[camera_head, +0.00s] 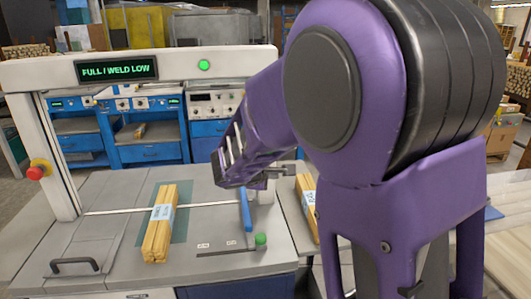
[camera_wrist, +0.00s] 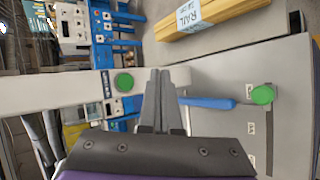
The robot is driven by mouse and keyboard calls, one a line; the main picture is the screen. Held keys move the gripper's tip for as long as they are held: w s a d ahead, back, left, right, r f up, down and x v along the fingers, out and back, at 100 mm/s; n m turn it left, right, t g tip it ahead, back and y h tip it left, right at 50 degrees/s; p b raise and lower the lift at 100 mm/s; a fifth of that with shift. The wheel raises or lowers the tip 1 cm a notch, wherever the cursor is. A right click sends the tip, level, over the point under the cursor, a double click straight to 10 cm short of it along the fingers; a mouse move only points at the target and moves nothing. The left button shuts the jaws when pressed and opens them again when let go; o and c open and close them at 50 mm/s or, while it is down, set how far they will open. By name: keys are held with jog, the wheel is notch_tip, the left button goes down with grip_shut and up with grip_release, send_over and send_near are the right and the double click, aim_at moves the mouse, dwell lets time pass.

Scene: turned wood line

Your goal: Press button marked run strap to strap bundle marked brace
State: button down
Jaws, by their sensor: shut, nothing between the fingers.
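The strapping machine has a white arch (camera_head: 130,64) over a grey table (camera_head: 110,250). A wooden bundle (camera_head: 157,240) lies on it under the arch; its pale blue label is too small to read. My gripper (camera_head: 284,171) is shut and empty beside the arch's right post, fingers pointing right; the wrist view shows it too (camera_wrist: 160,73). A green knob (camera_head: 261,239) stands by a blue lever (camera_head: 246,210); two small labels nearby are unreadable. I cannot read which control says run strap.
The arch display (camera_head: 116,69) reads "FULL / WELD LOW", with a green lamp (camera_head: 204,65) beside it. A red stop knob (camera_head: 36,173) is on the left post. Another bundle (camera_wrist: 232,15), labelled RAIL, lies right of the machine. Blue workbenches (camera_head: 150,151) stand behind.

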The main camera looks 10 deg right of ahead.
jog(key=w+p, duration=0.4)
jog(key=w, duration=0.5)
dwell(2.1)
jog(key=shift+w, duration=0.35)
jog(key=shift+w, duration=0.35)
dwell(0.5)
jog(key=shift+s, duration=0.1)
jog(key=shift+s+b, duration=0.7)
jog(key=shift+b, duration=0.1)
